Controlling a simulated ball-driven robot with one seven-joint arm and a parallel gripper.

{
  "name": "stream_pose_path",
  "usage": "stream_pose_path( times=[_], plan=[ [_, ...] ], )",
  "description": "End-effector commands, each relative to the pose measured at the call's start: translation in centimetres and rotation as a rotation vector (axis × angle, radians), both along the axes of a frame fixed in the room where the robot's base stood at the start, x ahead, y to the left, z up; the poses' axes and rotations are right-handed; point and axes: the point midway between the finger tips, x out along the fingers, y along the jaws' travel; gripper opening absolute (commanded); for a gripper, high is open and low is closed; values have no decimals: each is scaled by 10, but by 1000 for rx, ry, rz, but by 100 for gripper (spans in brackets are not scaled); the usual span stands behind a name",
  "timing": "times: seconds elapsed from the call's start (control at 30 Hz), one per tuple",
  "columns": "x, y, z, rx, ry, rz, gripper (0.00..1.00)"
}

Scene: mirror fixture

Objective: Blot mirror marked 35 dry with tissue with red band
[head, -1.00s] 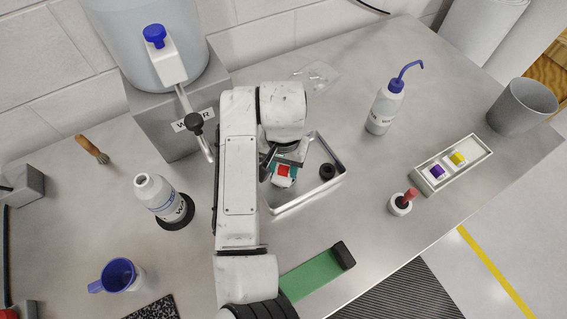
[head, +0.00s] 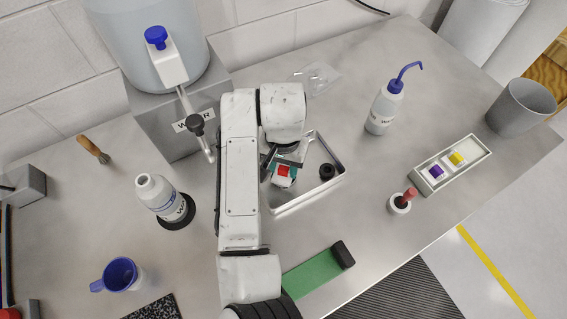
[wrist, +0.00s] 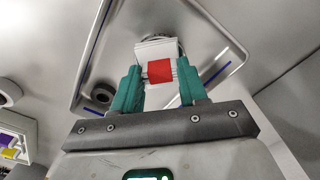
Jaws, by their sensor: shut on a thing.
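My gripper (head: 282,166) is over the metal tray (head: 300,201), under the end of my arm. In the wrist view its two green fingers (wrist: 158,92) are shut on a folded white tissue with a red band (wrist: 159,71). The tissue with the red band also shows in the head view (head: 283,171). A round rimmed thing shows partly behind the tissue in the wrist view, inside the tray; it may be the mirror. The tissue hides most of it, and I cannot read a mark 35. I cannot tell whether the tissue touches it.
A small black ring (head: 327,171) lies in the tray's right part. A white bottle (head: 158,196) and blue mug (head: 119,275) stand left.

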Motion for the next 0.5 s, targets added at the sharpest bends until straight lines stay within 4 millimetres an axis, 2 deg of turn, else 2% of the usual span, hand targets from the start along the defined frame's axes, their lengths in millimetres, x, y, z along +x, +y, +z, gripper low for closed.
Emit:
stream_pose_path(
  times=[0.5],
  plan=[
    [-1, -1, 1, -1, 4, 0, 18]
  ],
)
